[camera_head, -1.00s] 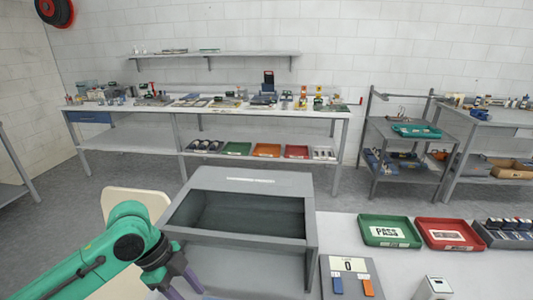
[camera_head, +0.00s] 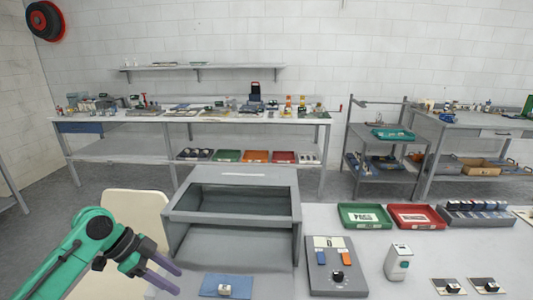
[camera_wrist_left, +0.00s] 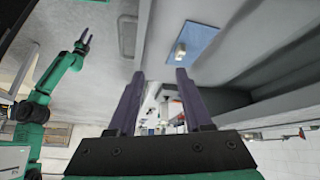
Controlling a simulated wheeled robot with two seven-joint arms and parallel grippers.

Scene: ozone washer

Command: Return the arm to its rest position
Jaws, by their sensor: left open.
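My left gripper (camera_head: 172,277) is at the lower left in the head view, on a green arm with dark purple fingers. In the left wrist view its fingers (camera_wrist_left: 160,76) stand wide apart with nothing between them. It is to the left of the grey washer box (camera_head: 231,177) and apart from the blue mat (camera_head: 209,287), which holds a small pale block (camera_head: 225,290). The mat also shows in the left wrist view (camera_wrist_left: 207,34). Another green arm, likely my right, shows there with its gripper (camera_wrist_left: 86,38); its jaw gap is unclear.
On the white table are a green tray (camera_head: 364,226), a red tray (camera_head: 416,227), a grey panel with a blue and an orange piece (camera_head: 333,285) and a white device (camera_head: 397,262). A cream chair back (camera_head: 125,204) stands behind my left arm. Shelves line the back wall.

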